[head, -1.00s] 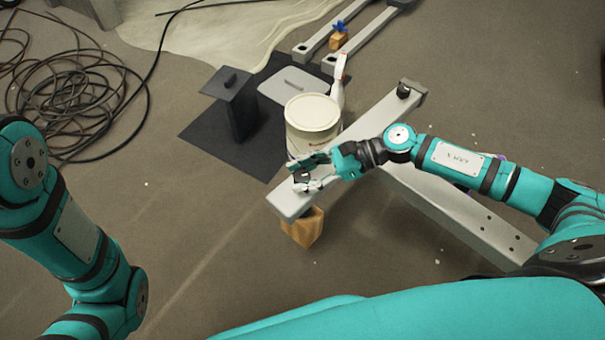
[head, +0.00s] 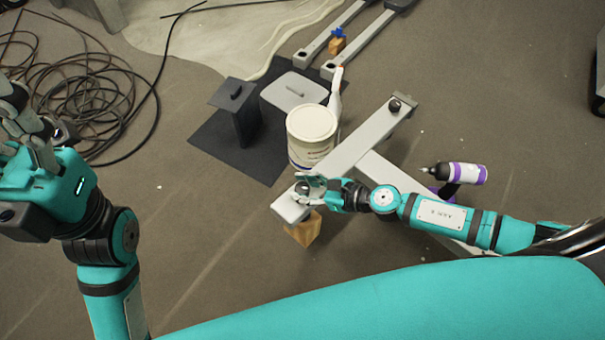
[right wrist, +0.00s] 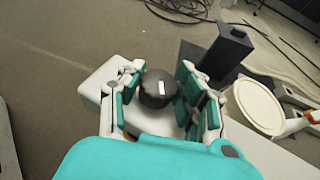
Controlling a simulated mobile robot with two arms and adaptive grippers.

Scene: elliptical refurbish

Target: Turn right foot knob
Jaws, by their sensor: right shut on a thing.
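A black round foot knob with a small white mark (right wrist: 158,88) sits on the near end of the grey beam (head: 350,150). My right gripper (head: 308,188) is over that end of the beam, shut on the knob, with fingers on both sides of it in the right wrist view (right wrist: 160,92). In the head view the fingers mostly hide this knob. A second black knob (head: 395,105) stands on the beam's far end, clear of my grippers. My left gripper (head: 30,135) is raised at the left edge; how far its fingers are open is unclear.
A white tub (head: 312,130) and a white bottle (head: 335,95) stand close behind the beam. A wooden block (head: 304,230) is under the near end. Coiled black cable (head: 100,85) lies at the left.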

